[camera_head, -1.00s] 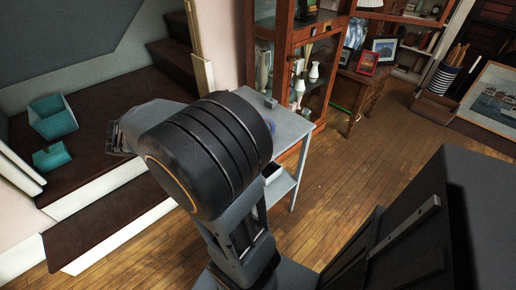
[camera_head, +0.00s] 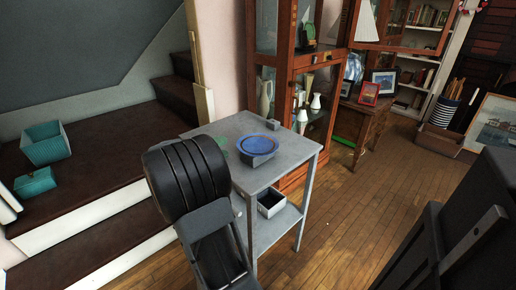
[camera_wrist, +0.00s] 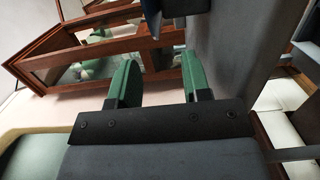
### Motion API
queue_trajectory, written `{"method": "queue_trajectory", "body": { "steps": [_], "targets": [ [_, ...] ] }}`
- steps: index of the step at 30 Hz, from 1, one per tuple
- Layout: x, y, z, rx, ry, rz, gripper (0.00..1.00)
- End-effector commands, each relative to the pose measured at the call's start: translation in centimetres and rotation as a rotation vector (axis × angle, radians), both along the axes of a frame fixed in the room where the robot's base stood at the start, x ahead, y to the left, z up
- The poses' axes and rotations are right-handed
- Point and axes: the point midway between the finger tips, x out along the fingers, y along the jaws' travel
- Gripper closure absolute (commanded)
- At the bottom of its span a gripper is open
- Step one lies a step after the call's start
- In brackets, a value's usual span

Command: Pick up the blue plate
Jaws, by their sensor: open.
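The blue plate (camera_head: 258,144) lies on the grey side table (camera_head: 284,171), near the middle of its top. It looks round, with a raised rim and a paler outside. My gripper (camera_wrist: 158,80) shows in the wrist view with its two green-padded fingers well apart and nothing held between them. In the head view my dark arm stands in front of the table's left side, and I cannot make out the gripper clearly there.
A green item (camera_head: 220,143) shows left of the plate, partly hidden. A small grey block (camera_head: 272,125) stands at the table's back edge. A dark open box (camera_head: 271,203) is on the lower shelf. The wooden glass cabinet (camera_head: 290,80) stands close behind.

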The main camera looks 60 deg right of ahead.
Motion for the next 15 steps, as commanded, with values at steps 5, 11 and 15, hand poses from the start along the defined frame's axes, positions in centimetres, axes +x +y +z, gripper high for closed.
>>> {"method": "queue_trajectory", "body": {
  "steps": [5,11,15],
  "targets": [
    [-0.5,-1.1,0.0,0.000,0.000,0.001,0.56],
    [-1.4,-2.7,-0.3,0.000,-0.002,-0.002,0.56],
    [-2.2,-4.4,-0.3,0.000,-0.001,-0.003,0.56]
  ]
}}
